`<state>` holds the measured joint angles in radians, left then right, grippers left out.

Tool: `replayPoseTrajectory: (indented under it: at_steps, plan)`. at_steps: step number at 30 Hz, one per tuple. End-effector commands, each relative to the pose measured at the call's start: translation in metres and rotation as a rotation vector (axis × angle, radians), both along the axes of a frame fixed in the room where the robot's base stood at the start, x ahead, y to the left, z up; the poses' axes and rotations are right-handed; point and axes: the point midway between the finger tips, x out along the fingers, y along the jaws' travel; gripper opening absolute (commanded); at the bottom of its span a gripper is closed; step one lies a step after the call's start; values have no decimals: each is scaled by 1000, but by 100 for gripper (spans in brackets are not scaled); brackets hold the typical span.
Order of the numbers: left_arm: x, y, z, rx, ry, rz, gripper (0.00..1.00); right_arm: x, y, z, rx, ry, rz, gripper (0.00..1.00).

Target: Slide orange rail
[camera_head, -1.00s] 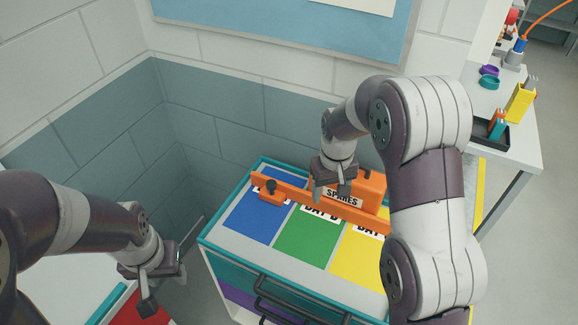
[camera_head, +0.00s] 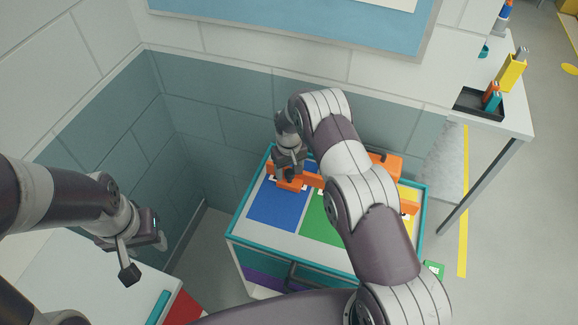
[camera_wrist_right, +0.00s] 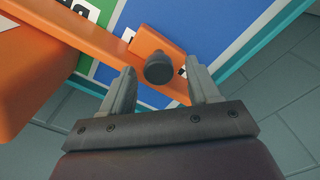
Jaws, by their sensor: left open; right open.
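The orange rail (camera_head: 312,180) lies across the far part of the cart top, over the blue and green panels. A small orange block with a dark round knob (camera_wrist_right: 158,68) is on the rail and shows in the right wrist view. My right gripper (camera_head: 289,176) is at the rail's left end, and my arm hides part of the rail. In the right wrist view its open fingers (camera_wrist_right: 165,90) point at the knob, which shows between and just beyond the tips. My left gripper (camera_head: 143,256) is open and empty at the left, away from the rail.
The cart top has a blue panel (camera_head: 277,205), a green panel and a yellow panel, with a teal rim. An orange box (camera_head: 386,165) stands behind the rail. Walls are close behind and left. A white table (camera_head: 510,124) with a black tray stands at right.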

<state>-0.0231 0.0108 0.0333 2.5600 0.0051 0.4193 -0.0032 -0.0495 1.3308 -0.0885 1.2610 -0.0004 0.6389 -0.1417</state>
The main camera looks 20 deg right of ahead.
Motion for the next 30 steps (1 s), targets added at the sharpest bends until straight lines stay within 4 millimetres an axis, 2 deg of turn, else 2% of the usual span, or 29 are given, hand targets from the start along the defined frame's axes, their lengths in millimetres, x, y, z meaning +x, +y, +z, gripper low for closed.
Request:
replayPoseTrajectory:
  at_steps: [8, 10, 14, 15, 20, 23, 26, 30]
  plan:
    - [0, 0, 1, 0, 0, 0, 46, 0, 0, -3, 0, -1, 0, 61]
    - [0, 0, 0, 0, 0, 0, 46, 0, 0, -3, 0, -1, 0, 45]
    - [0, 0, 1, 0, 0, 0, 46, 0, 0, -3, 0, -1, 0, 2]
    - [0, 0, 0, 0, 0, 0, 46, 0, 0, -3, 0, -1, 0, 0]
    - [0, 0, 2, 0, 0, 0, 46, -2, 1, -2, 0, -1, 0, 0]
    - [0, 0, 5, 0, 0, 0, 46, -10, 6, -1, 1, 2, 1, 0]
    - [0, 0, 11, 0, 0, 0, 46, -24, 16, 1, 0, 3, 2, 0]
    - [0, 0, 20, 0, 0, 0, 46, -54, 36, 1, 0, 5, 4, 0]
